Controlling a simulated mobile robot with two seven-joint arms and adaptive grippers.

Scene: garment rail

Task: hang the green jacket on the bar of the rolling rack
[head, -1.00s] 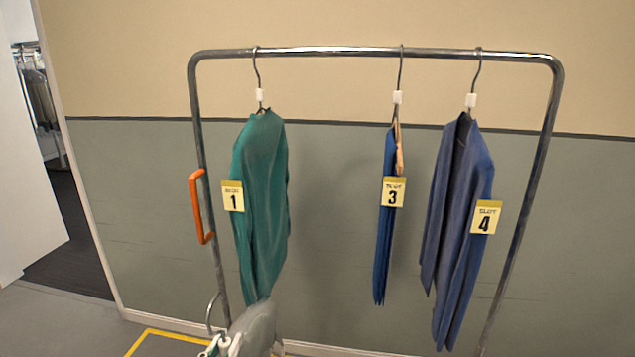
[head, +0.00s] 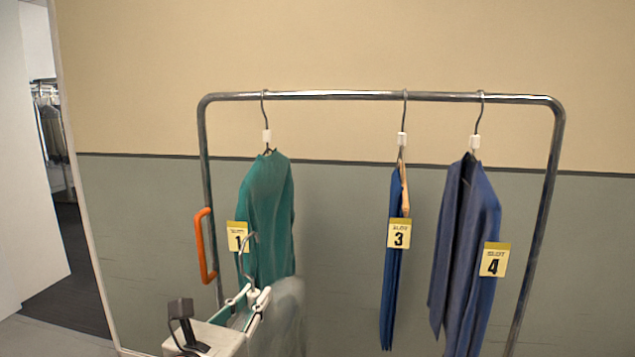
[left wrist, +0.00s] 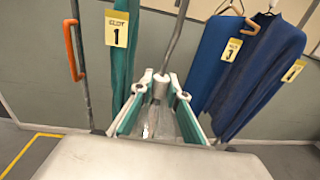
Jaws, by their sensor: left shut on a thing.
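My left gripper (head: 250,297) is shut on a hanger (head: 249,245) at its white neck, below its upright metal hook. In the left wrist view the hanger neck (left wrist: 160,85) sits between the fingertips. A pale grey-green, see-through-looking garment (head: 284,318) hangs below; its colour is washed out. The rolling rack's bar (head: 330,95) is well above the held hook. A teal-green garment (head: 266,210) hangs on the bar at the left, behind the gripper, with tag 1 (head: 238,237). I cannot tell whether the held garment is touching it. My right gripper is out of view.
Blue garments hang at tag 3 (head: 399,234) and tag 4 (head: 494,260). The bar is free between the teal garment and the one at tag 3. An orange handle (head: 205,246) sticks out from the left post. A wall stands behind.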

